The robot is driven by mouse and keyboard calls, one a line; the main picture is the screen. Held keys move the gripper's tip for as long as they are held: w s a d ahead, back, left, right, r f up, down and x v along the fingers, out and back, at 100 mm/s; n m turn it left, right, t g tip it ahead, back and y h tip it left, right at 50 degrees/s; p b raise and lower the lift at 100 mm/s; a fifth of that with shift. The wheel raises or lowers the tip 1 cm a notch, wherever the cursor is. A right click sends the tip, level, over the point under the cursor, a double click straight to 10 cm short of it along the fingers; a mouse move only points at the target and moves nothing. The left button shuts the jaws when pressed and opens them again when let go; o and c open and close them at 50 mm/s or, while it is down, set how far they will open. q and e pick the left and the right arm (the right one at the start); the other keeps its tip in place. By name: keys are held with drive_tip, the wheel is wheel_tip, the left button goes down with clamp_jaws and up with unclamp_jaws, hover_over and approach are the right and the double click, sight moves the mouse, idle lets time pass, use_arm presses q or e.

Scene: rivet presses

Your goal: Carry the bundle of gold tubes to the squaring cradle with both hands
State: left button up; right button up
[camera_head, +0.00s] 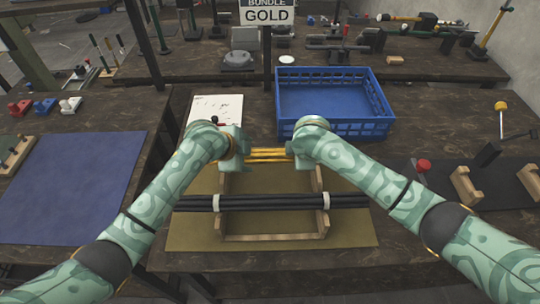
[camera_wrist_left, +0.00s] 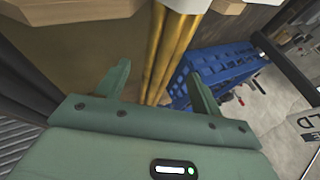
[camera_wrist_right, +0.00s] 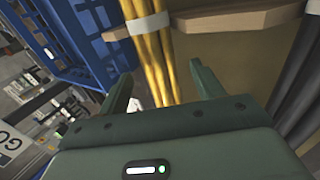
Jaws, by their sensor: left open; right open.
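The bundle of gold tubes (camera_head: 268,155) lies across the far part of a wooden rack (camera_head: 273,237) on an olive mat. My left gripper (camera_wrist_left: 158,72) is open over its left part, with the tubes (camera_wrist_left: 172,48) running between its fingers. My right gripper (camera_wrist_right: 162,70) is open over its right part, also with the tubes (camera_wrist_right: 150,58) between its fingers. A white band (camera_wrist_right: 148,24) shows around them. Two wooden notched blocks (camera_head: 466,186) on a black mat at the right look like the squaring cradle. In the head view the arms hide the bundle's ends and the fingertips.
A bundle of black tubes (camera_head: 272,202) with white bands lies on the rack's near part. A blue crate (camera_head: 345,129) stands just behind my right gripper. A GOLD sign (camera_head: 267,16) stands on a post. A red knob (camera_head: 424,165) is between rack and blocks.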

use_arm(q)
drive_tip(key=shift+x, duration=1.65)
use_arm(e)
drive_tip(key=shift+x, duration=1.65)
use_arm(q)
clamp_jaws()
use_arm(e)
clamp_jaws()
use_arm(q)
drive_tip(key=shift+r, duration=0.1)
use_arm(e)
drive_tip(key=shift+r, duration=0.1)
